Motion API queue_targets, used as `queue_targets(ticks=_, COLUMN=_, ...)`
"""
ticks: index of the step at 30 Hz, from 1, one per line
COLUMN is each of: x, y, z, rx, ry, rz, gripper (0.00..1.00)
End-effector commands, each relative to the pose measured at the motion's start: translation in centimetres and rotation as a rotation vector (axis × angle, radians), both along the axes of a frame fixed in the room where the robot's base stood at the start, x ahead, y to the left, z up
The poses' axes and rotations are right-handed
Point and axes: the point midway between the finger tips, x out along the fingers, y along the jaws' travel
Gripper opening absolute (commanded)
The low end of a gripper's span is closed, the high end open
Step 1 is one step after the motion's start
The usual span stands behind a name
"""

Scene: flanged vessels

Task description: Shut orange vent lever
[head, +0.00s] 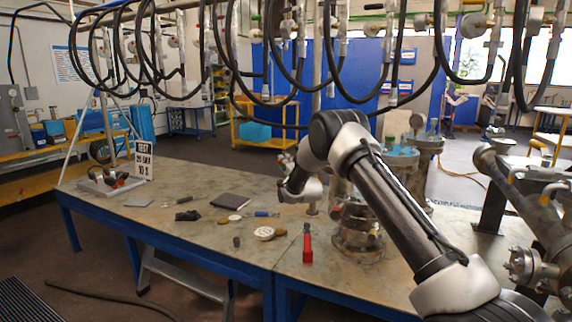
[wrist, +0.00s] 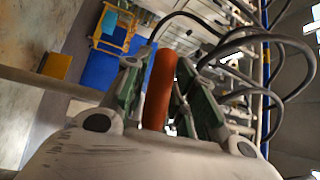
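The orange vent lever (wrist: 161,85) shows in the wrist view as a straight bar standing between the two fingers of my gripper (wrist: 163,75). The fingers have green and grey sides and lie close along both sides of the lever. They look closed on it, though the contact faces are mostly hidden. The lever's lower end is hidden behind the gripper body. In the head view, my arm crosses the right half, and I cannot make out the lever or the fingertips there.
The workbench (head: 190,190) holds a red-handled tool (head: 307,248), a white disc (head: 264,233), a dark flat pad (head: 231,201) and a sign (head: 144,166). Flanged metal vessels (head: 357,238) stand beside and behind my arm. Black hoses (head: 437,60) hang overhead. Pipework (head: 530,225) is at right.

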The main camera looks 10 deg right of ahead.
Motion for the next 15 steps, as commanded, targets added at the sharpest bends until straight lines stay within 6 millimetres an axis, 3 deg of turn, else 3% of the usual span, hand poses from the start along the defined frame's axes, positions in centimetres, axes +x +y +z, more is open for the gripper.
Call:
queue_targets(ticks=1, x=0.00, y=0.00, z=0.01, rx=0.000, ry=0.000, rz=0.000, gripper=0.11)
queue_targets(ticks=3, x=-0.01, y=0.00, z=0.01, rx=0.000, ry=0.000, rz=0.000, gripper=0.00)
queue_targets(ticks=15, x=-0.01, y=-0.02, z=-0.23, rx=-0.025, ry=0.019, rz=-0.001, gripper=0.00)
